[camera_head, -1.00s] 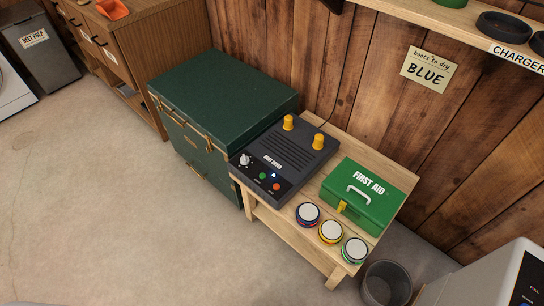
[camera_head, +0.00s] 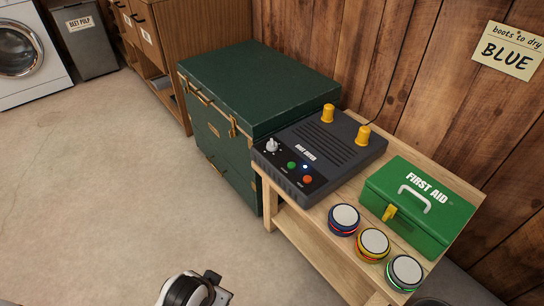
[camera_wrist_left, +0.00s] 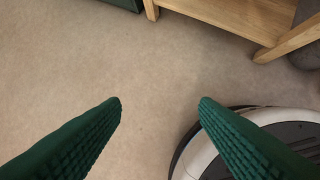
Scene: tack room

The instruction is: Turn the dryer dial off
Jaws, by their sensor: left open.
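The boot dryer (camera_head: 345,153) is a dark grey box with two yellow posts on top, standing on a wooden bench. Its dial (camera_head: 272,145) is a light grey knob at the left of the front panel. A green button (camera_head: 291,165), a lit blue-white light (camera_head: 305,167) and an orange button (camera_head: 307,179) sit beside it. The dial's markings are too small to read. In the left wrist view my left gripper (camera_wrist_left: 160,102) is open and empty above the floor, with green ridged fingers. In the head view only part of my left arm shows at the bottom, well apart from the dryer.
A green trunk (camera_head: 258,88) stands against the dryer's left. A green first aid box (camera_head: 420,205) and three round white-topped buttons, one of them here (camera_head: 343,219), share the bench (camera_head: 325,250). A note on the wall (camera_head: 508,50) reads "boots to dry BLUE". The floor in front is clear.

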